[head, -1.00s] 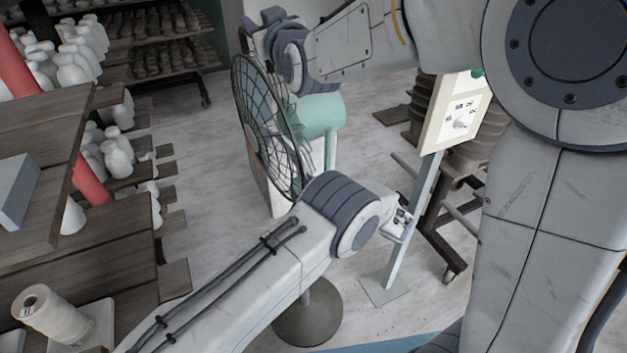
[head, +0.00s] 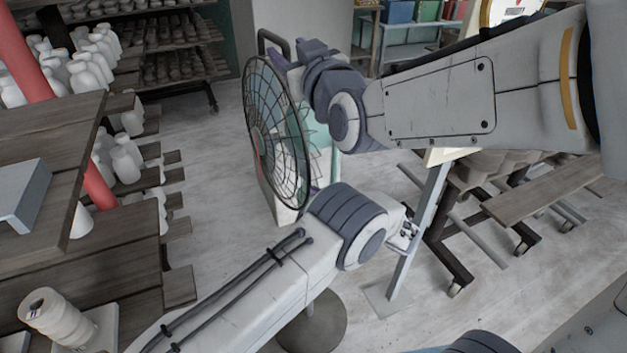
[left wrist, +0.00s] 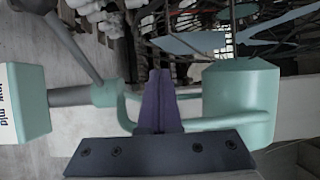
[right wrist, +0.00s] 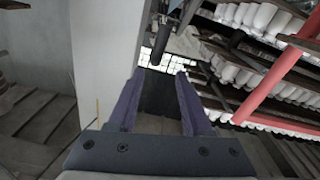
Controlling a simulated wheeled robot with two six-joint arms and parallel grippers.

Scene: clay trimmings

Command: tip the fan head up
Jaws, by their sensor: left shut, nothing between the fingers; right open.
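The fan's round wire grille (head: 276,130) faces left in the head view, with teal parts behind it. Its teal motor housing (left wrist: 240,100) and a teal bracket loop show close up in the left wrist view. A teal box (left wrist: 22,103) with a label is at the left there. My left gripper (left wrist: 159,72) is shut, its fingers over the bracket loop and left of the housing; contact is unclear. My right gripper (head: 284,78) is open (right wrist: 160,73) by the grille's top edge. A dark bar (right wrist: 162,40) lies beyond its fingertips.
The fan's round dark base (head: 318,328) stands on the floor. A grey slanted post (head: 415,230) and a plank trolley (head: 540,200) stand to the right. Wooden shelves (head: 50,120) with white bottles fill the left. Some floor is clear between shelves and fan.

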